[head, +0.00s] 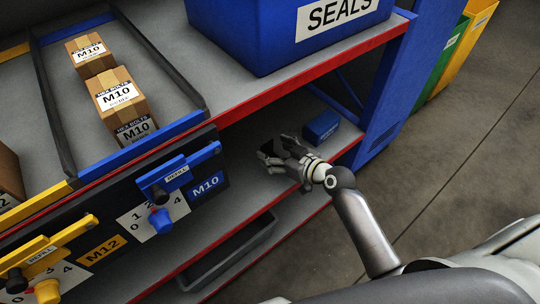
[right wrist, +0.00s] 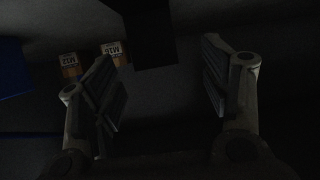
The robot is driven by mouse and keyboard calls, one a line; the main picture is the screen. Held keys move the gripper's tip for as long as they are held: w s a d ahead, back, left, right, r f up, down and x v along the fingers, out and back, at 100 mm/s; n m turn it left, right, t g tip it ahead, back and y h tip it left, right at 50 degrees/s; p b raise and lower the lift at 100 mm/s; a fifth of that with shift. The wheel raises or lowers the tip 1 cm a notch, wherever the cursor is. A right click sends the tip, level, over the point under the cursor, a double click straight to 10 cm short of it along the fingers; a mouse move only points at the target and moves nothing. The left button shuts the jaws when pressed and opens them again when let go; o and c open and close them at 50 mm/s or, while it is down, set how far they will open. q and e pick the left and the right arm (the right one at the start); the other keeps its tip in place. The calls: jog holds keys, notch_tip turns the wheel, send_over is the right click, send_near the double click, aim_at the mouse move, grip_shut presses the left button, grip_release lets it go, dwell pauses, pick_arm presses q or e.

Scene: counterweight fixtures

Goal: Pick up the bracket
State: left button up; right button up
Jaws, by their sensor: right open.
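My right gripper (head: 276,150) reaches in over the lower shelf, beneath the red-edged upper shelf. In the right wrist view its two fingers (right wrist: 160,58) stand wide apart, open, with nothing clamped between them. A dark block-like shape (right wrist: 150,38) shows ahead between the fingertips. It is too dark to tell whether this is the bracket, and I cannot clearly make out a bracket in either view. A small blue box (head: 322,126) sits on the lower shelf, beyond and to the right of the gripper, apart from it. My left gripper is not in view.
The red-edged upper shelf (head: 250,95) overhangs the lower one and carries a blue SEALS bin (head: 290,35) and M10 cartons (head: 118,92). A blue post (head: 385,110) bounds the right. Two labelled cartons (right wrist: 113,52) show in the wrist view.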

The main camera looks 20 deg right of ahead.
aim_at(268, 147)
jog(key=x, duration=0.3)
jog(key=b+x, duration=0.1)
jog(key=shift+w+d+f, duration=0.25)
jog(key=shift+f, duration=0.15)
jog(key=shift+w+a+f, duration=0.1)
jog(key=shift+w+a, duration=0.05)
jog(key=shift+w, duration=0.15)
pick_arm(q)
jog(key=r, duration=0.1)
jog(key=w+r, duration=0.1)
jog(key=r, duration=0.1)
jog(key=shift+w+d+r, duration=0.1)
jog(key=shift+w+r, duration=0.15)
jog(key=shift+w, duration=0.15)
pick_arm(e)
jog(key=c, duration=1.2)
jog(key=shift+c, duration=0.3)
